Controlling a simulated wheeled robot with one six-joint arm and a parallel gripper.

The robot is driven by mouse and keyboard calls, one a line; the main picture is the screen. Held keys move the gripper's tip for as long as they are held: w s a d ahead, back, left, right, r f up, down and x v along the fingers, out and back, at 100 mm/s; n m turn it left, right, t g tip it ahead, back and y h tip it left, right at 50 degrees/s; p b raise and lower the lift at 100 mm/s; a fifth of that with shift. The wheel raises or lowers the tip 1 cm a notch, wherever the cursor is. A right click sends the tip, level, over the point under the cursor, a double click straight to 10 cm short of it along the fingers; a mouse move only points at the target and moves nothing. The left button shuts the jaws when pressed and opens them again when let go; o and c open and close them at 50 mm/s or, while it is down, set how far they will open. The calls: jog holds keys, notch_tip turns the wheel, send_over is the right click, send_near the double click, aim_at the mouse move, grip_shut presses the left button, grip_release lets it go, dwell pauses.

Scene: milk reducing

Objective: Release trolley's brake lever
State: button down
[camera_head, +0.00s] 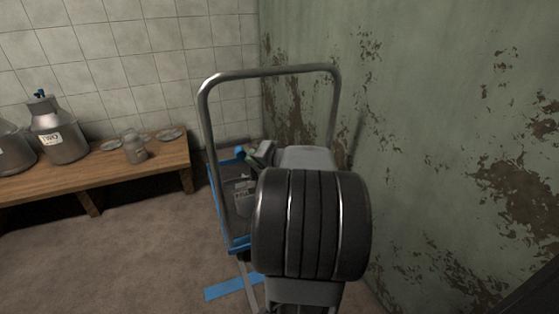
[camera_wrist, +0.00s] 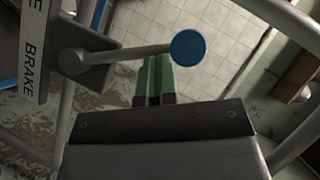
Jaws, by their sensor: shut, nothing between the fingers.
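The trolley (camera_head: 204,130) has a tall grey tube handle and blue parts, and stands in front of me. Its brake lever, a grey rod (camera_wrist: 125,54) with a round blue knob (camera_wrist: 188,47), crosses the upper wrist view from a pivot at the left. In the head view the blue knob (camera_head: 239,152) is small, just left of my gripper (camera_head: 252,156). My gripper (camera_wrist: 158,60) has green fingers, shut and empty. Its tips are beside the rod, just left of the knob; I cannot tell whether they touch. My own arm hides much of the trolley.
A white plate (camera_wrist: 37,45) marked "BRAKE" is beside the lever's pivot. A wooden bench (camera_head: 95,185) with metal cans (camera_head: 57,135) and a small jar (camera_head: 134,150) stands left. A peeling green wall (camera_head: 450,140) is close on the right. The floor between bench and trolley is clear.

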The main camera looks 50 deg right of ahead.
jog(key=shift+r, duration=0.1)
dwell(0.4)
jog(key=d+r+p+v, duration=0.1)
jog(key=d+p+v, duration=0.1)
jog(key=v, duration=1)
jog(key=shift+d+p, duration=0.3)
jog(key=shift+p, duration=0.5)
jog(key=shift+s+r, duration=0.1)
